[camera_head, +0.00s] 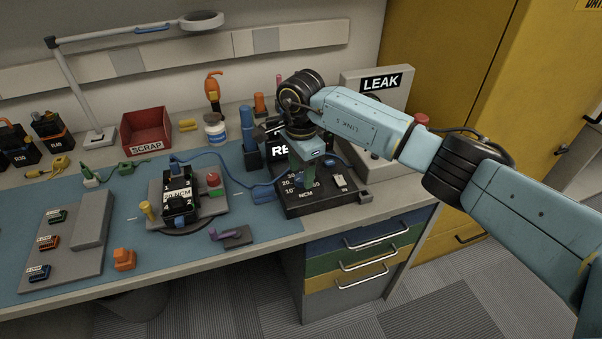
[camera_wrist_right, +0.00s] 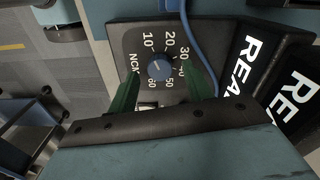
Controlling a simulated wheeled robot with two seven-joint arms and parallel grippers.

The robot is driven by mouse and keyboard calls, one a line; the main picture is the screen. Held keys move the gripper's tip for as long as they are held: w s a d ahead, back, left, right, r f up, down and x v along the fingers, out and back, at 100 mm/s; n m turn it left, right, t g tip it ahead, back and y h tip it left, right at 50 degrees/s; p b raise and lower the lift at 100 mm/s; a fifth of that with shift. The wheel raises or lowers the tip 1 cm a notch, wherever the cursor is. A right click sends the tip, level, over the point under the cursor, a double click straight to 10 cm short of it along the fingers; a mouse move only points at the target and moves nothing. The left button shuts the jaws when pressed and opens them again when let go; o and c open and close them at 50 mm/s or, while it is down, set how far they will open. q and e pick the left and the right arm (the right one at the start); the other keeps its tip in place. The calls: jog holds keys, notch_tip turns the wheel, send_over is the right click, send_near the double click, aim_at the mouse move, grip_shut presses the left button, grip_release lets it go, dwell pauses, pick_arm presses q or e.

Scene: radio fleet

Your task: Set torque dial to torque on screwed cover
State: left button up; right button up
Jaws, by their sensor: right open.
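The torque dial is a small blue knob (camera_wrist_right: 159,68) on a black panel with a scale from 10 to 60 NCM. Its light pointer mark is too small to read surely. My right gripper (camera_wrist_right: 162,80) is open, its green fingers on either side of the dial and apart from it. In the head view the gripper (camera_head: 303,167) points down over the black torque unit (camera_head: 318,203), partly hiding the dial. The screwed cover (camera_head: 180,208) is black with numbered corners, on the radio in a grey fixture; its white label reads NCM, with a number that looks like 20. The left gripper is not in view.
A blue cable (camera_head: 215,158) runs from the radio to the torque unit. Blue cylinders (camera_head: 248,130) and a LEAK box (camera_head: 393,90) stand near the arm. A red SCRAP bin (camera_head: 147,128) is at the back. Drawers (camera_head: 355,255) lie below the table edge.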

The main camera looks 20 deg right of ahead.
jog(key=shift+f, duration=0.7)
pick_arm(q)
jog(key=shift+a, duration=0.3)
pick_arm(e)
jog(key=c, duration=1)
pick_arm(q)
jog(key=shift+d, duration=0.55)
pick_arm(e)
jog(key=shift+o, duration=0.2)
